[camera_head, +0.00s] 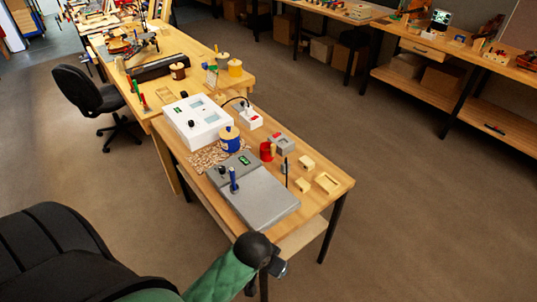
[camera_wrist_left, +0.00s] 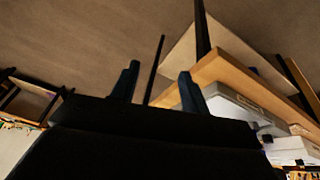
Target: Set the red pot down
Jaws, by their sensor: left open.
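The red pot (camera_head: 266,152) stands upright on the near wooden table (camera_head: 335,183) in the head view, with a small wood-coloured piece at its right side. No gripper touches it. My left gripper (camera_wrist_left: 158,70) shows in the left wrist view with its two dark fingers apart and nothing between them. It is low beside the table edge, away from the pot. In the head view my green arm ends in a black joint in front of the table, and the fingers cannot be made out. My right gripper is not in view. The wrist view does not show the pot.
Around the pot stand a blue pot with a yellow lid (camera_head: 230,140), a grey box with a red button (camera_head: 282,145), small wooden blocks (camera_head: 302,184) and a flat grey device (camera_head: 265,199). A white box (camera_head: 197,122) lies behind. Floor is clear to the right.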

